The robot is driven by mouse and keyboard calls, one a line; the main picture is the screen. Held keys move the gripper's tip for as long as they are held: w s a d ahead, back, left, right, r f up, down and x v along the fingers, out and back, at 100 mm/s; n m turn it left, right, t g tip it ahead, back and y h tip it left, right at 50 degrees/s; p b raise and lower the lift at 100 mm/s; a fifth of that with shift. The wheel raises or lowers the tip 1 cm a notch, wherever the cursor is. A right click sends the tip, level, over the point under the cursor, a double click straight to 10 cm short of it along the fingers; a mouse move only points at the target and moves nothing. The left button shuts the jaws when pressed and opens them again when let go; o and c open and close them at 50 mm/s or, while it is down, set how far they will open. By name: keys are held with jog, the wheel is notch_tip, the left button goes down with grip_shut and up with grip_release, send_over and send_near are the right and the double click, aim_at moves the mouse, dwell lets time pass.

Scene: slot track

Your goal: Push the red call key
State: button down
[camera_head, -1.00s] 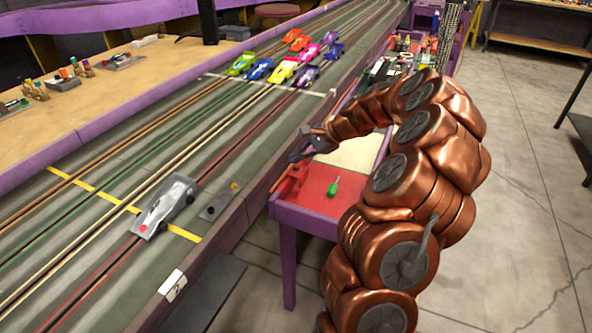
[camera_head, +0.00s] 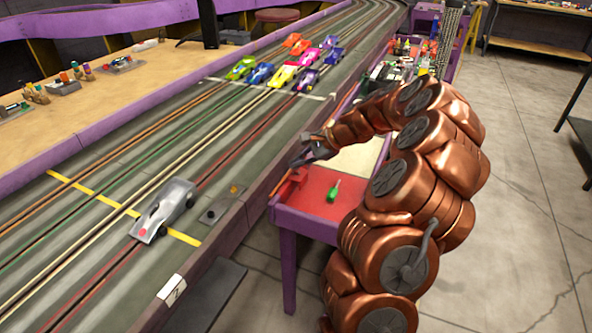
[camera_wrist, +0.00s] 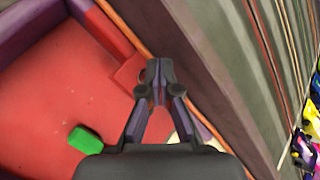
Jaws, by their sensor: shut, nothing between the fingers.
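A raised red block (camera_head: 290,184), which looks like the red call key, sits at the track-side corner of a red-floored tray (camera_head: 318,205). In the wrist view the block (camera_wrist: 129,75) lies just left of my fingertips. My gripper (camera_head: 297,162) is shut and empty, above the block beside the track's edge. In the wrist view my gripper (camera_wrist: 155,68) points toward the tray's edge, and its fingers hide part of the block's surroundings. I cannot tell whether the fingertips touch the block.
A silver car (camera_head: 165,208) stands on the slot track near a yellow line. Several coloured cars (camera_head: 284,74) stand farther up. The track's side wall (camera_head: 262,190) borders the tray.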

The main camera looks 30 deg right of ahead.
jog(key=shift+f, duration=0.1)
dwell(0.5)
jog(key=shift+f, duration=0.35)
jog(key=shift+r, duration=0.15)
jog(key=shift+r+p, duration=0.3)
jog(key=shift+p, duration=0.25)
jog(key=shift+r, duration=0.15)
jog(key=shift+r+p, duration=2.15)
jog(key=shift+r, duration=0.75)
